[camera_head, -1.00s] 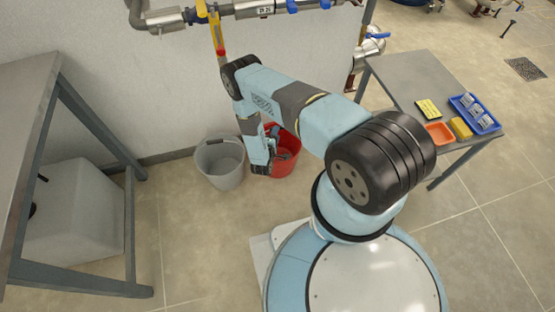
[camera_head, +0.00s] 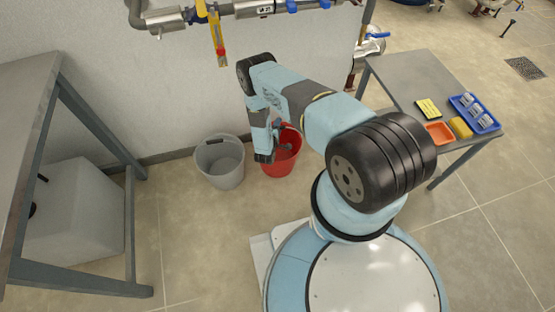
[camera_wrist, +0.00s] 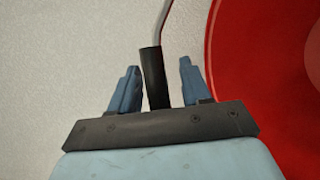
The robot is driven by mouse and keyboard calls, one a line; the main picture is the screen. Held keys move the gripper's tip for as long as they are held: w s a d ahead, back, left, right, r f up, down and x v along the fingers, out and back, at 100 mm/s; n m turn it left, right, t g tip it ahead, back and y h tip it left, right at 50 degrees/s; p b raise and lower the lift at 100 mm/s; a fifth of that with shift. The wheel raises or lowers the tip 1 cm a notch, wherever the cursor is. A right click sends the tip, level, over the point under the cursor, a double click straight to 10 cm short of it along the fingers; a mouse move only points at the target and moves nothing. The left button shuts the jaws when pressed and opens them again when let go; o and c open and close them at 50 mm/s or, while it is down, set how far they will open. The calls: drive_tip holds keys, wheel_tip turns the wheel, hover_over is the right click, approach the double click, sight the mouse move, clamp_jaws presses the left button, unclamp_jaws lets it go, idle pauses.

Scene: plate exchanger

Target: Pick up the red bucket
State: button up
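The red bucket (camera_head: 283,168) stands on the floor near the wall, partly hidden by my arm. In the wrist view its red side (camera_wrist: 245,60) fills the right. Its handle has a dark grip (camera_wrist: 152,78) on a thin wire that runs up out of the picture. My gripper (camera_wrist: 158,70) is open, with one blue finger on each side of the dark grip. Gaps show between the grip and both fingers. In the head view my arm reaches down at the bucket's upper left side, and the fingers are hard to make out there.
A grey bucket (camera_head: 226,172) stands close to the left of the red one. The wall with pipes (camera_head: 240,10) is behind. A grey table (camera_head: 400,70) at right holds an orange tray (camera_head: 439,133) and a blue tray (camera_head: 476,113). Another table (camera_head: 30,90) stands at left.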

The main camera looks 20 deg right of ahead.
clamp_jaws()
idle(0.3)
drive_tip(key=shift+r, duration=0.1)
idle(0.4)
